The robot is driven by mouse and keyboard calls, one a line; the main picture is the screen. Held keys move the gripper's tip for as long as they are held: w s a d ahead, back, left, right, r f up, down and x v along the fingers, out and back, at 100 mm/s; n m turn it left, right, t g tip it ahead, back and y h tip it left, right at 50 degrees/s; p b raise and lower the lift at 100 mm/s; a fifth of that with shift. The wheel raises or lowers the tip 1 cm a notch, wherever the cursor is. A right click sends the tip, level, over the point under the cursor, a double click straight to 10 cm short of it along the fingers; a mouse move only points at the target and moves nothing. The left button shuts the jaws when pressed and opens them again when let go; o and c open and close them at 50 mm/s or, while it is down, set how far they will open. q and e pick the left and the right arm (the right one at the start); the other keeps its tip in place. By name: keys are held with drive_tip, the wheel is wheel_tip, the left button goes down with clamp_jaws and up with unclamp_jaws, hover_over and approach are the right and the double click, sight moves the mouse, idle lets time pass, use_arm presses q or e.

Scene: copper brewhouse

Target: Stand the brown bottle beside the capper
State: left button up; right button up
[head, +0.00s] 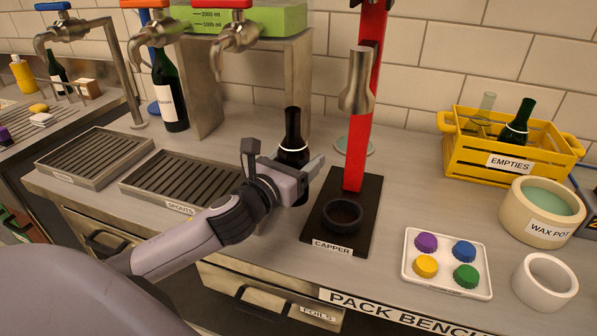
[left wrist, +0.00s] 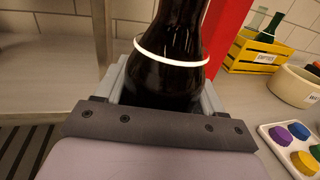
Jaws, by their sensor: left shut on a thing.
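The brown bottle (head: 292,128), very dark with a white ring around its shoulder, stands upright between the fingers of my left gripper (head: 292,170), which is shut on it. In the left wrist view the bottle (left wrist: 172,75) fills the space between the fingers, its top out of frame. The capper (head: 367,130) has a red column, a metal head and a black base with a ring. The bottle is just left of the capper, apart from its column. My gripper hides the bottle's lower part, so I cannot tell whether it touches the bench. My right gripper is not in view.
A tray of coloured caps (head: 447,264), a wax pot (head: 541,212), a white ring-shaped cup (head: 544,282) and a yellow crate of empties (head: 512,158) stand to the right. Drip trays (head: 95,157) and taps (head: 236,38) are at left. A green bottle (head: 170,95) stands behind.

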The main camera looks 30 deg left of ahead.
use_arm(q)
drive_tip(key=shift+f, duration=1.1)
drive_tip(key=shift+f+b, duration=0.15)
drive_tip(key=shift+b, duration=0.15)
drive_tip(key=o, duration=1.7)
drive_tip(key=shift+f, duration=0.1)
drive_tip(key=shift+c, duration=0.2)
drive_tip(key=shift+s, duration=0.1)
drive_tip(key=s, duration=0.9)
drive_tip(key=shift+s+b, duration=0.4)
drive_tip(key=shift+s+d, duration=0.1)
drive_tip(key=shift+s, duration=0.95)
drive_tip(key=shift+r, duration=0.2)
